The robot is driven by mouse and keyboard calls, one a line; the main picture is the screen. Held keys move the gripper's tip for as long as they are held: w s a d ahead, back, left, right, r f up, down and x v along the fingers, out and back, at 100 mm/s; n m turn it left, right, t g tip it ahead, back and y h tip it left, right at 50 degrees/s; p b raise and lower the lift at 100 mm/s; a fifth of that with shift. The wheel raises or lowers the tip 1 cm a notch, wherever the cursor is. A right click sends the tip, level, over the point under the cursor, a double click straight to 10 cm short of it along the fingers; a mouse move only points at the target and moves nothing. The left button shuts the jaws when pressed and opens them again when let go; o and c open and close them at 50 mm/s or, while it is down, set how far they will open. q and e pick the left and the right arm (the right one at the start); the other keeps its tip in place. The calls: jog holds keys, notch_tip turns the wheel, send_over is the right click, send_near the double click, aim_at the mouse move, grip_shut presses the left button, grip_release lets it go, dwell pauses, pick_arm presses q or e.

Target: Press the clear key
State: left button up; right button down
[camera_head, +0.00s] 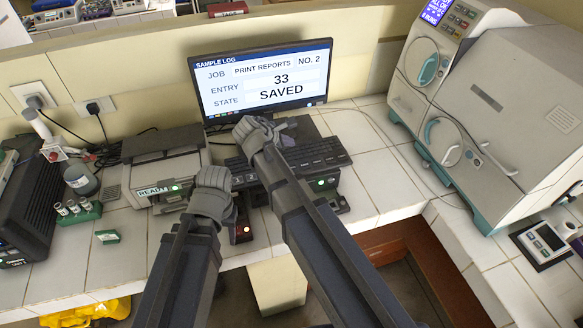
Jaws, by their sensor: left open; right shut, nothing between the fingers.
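No key labelled clear can be read in this view. A dark keyboard (318,155) lies in front of the monitor (265,80), which reads "SAMPLE LOG", entry 33, "SAVED". A small dark box with a red light (243,231) and a dark device with a green light (323,184) sit in front of the keyboard. My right gripper (262,131) is shut and empty, over the keyboard's back part below the screen. My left gripper (213,187) is open and empty, beside the printer (165,165) marked "READY". The fingertips are largely hidden by the wrists.
Green-racked vials (76,211), a green block (108,237) and a black unit (30,205) are at the left. Bare tiled counter (370,145) lies right of the keyboard.

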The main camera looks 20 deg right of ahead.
jog(key=b, duration=0.9)
send_near(294, 164)
jog(key=shift+d+r+x, duration=0.15)
jog(key=shift+x, duration=1.1)
jog(key=shift+d+r+x, duration=0.1)
jog(key=shift+r+x, duration=0.05)
jog(key=shift+x, duration=1.1)
jog(key=shift+w, duration=0.15)
jog(key=shift+f, duration=0.4)
jog(key=shift+f+b, duration=0.3)
jog(key=shift+b, duration=0.3)
jog(key=shift+r, duration=0.1)
jog(key=shift+r+p, duration=0.7)
jog(key=shift+p, duration=0.1)
notch_tip(294, 164, up, 5)
jog(key=p, duration=0.5)
